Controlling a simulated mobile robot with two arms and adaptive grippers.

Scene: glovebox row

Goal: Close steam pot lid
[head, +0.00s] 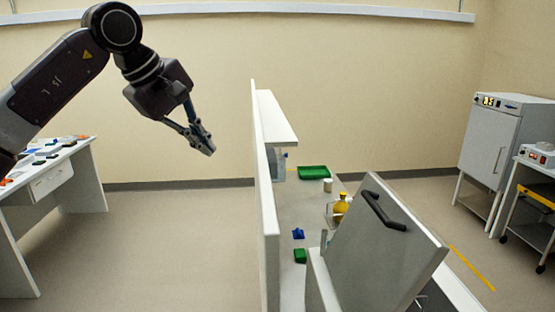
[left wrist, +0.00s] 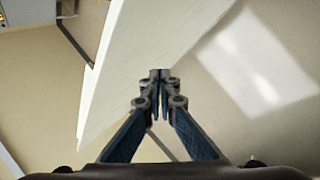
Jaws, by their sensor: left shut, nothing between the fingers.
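The steam pot lid appears to be the grey flat panel (head: 378,258) with a black bar handle (head: 383,211), at the lower right of the head view. It stands raised and tilted, and it hides most of what is below and behind it. My left gripper (head: 207,147) is shut and empty, in the air left of the white upright partition and well apart from the lid. Its closed fingers also show in the left wrist view (left wrist: 159,76). My right gripper is not in view.
A tall white partition (head: 262,200) stands between my left gripper and the lid. The bench behind it holds a green tray (head: 313,172), a yellow flask (head: 341,205), a blue item (head: 298,233) and a green block (head: 300,255). A white panel (left wrist: 140,50) is close in the left wrist view.

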